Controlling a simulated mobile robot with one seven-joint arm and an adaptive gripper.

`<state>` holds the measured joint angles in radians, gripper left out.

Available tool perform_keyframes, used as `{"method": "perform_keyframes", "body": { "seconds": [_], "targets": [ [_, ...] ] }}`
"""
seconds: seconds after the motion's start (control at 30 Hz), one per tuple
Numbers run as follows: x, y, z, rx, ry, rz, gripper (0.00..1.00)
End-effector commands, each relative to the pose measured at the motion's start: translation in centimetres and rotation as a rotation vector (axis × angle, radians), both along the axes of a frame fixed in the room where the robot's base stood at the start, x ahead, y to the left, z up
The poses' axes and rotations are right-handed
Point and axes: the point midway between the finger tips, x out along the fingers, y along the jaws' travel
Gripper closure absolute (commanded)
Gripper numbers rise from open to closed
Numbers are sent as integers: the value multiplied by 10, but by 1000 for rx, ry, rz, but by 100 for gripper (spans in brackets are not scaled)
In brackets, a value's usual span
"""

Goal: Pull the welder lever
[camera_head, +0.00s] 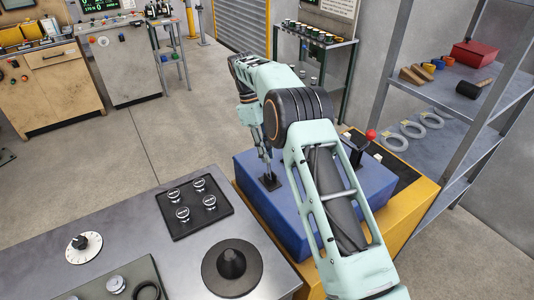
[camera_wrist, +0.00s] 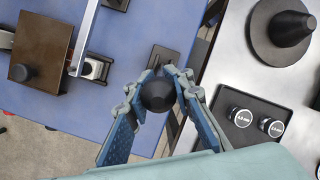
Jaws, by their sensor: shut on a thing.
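The blue welder box (camera_head: 238,180) stands just beyond the grey bench. A black slot plate (camera_head: 270,183) lies on its top, and it also shows in the wrist view (camera_wrist: 166,57). A lever with a round black knob (camera_wrist: 157,96) rises at this plate. My gripper (camera_wrist: 158,88) is shut on the knob, with one finger on each side. In the head view my gripper (camera_head: 263,160) points down over the slot plate, and the knob is hard to make out there. The lever's shaft is mostly hidden under the knob and fingers.
A red-knobbed lever (camera_head: 370,134) stands at the box's far right, behind my arm. The grey bench (camera_head: 130,205) holds a black tray (camera_head: 194,207) of several labelled knobs, a black cone (camera_head: 232,266) and a dial (camera_head: 83,247). Metal shelves (camera_head: 425,90) stand at right. Open floor lies left.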

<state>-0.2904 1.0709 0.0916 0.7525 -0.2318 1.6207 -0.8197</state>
Motion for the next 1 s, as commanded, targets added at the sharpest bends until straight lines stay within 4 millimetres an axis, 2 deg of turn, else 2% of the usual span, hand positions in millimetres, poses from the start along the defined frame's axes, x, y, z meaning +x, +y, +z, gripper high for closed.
{"method": "perform_keyframes", "body": {
  "seconds": [0.2,0.23,0.4,0.87,1.0],
  "targets": [
    [0,1,0,1,0,1,100],
    [0,1,0,1,1,1,81],
    [0,0,0,1,1,1,62],
    [0,0,1,1,0,0,61],
    [0,0,14,1,-2,0,61]
  ]
}}
